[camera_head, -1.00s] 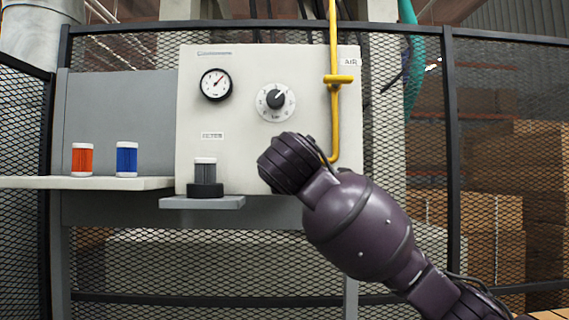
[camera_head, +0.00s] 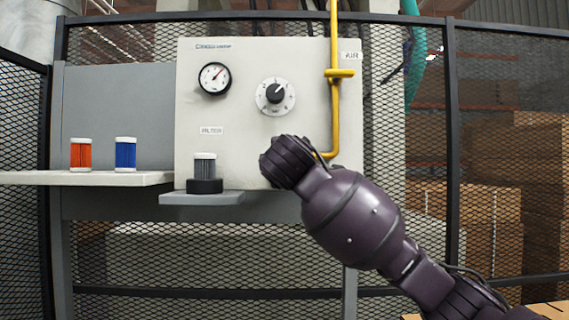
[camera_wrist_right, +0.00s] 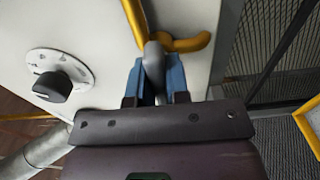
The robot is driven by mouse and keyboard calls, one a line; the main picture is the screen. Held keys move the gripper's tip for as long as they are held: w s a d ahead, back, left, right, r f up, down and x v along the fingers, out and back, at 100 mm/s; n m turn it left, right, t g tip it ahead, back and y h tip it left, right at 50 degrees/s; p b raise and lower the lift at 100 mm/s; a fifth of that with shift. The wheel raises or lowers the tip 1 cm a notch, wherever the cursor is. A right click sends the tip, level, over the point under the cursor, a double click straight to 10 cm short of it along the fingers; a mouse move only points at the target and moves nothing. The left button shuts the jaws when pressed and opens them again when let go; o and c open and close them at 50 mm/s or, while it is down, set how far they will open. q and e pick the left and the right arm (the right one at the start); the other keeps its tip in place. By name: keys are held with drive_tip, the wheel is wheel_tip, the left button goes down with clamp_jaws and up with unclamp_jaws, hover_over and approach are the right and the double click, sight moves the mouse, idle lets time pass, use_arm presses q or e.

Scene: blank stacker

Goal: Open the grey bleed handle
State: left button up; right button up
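In the head view my right forearm and wrist hide the handle and the fingers. The yellow pipe (camera_head: 335,110) runs down the right side of the pale panel (camera_head: 240,130) there. My left gripper is not in view.
The panel carries a gauge (camera_head: 214,78) and a black dial (camera_head: 275,96), also near the gripper in the wrist view (camera_wrist_right: 54,86). A grey filter (camera_head: 205,168) stands on a small ledge (camera_head: 190,198). Orange (camera_head: 81,155) and blue (camera_head: 126,154) filters stand on the left shelf (camera_head: 70,178). Mesh fencing surrounds this.

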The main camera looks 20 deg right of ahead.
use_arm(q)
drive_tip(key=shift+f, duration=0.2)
use_arm(e)
drive_tip(key=shift+m, duration=0.3)
clamp_jaws()
drive_tip(key=shift+f+m+b, duration=0.15)
drive_tip(key=shift+m+b, duration=0.8)
drive_tip(key=shift+m, duration=0.05)
drive_tip(key=m+b, duration=0.1)
drive_tip(key=m, duration=0.1)
drive_tip(key=shift+m, duration=0.3)
drive_tip(key=m, duration=0.2)
drive_tip(key=shift+m+b, duration=0.3)
drive_tip(key=shift+b, duration=0.05)
drive_tip(key=m, duration=0.5)
drive_tip(key=shift+m, duration=0.3)
drive_tip(key=m, duration=0.3)
drive_tip(key=shift+m, duration=0.4)
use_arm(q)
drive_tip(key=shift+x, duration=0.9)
use_arm(e)
drive_tip(key=shift+m, duration=0.3)
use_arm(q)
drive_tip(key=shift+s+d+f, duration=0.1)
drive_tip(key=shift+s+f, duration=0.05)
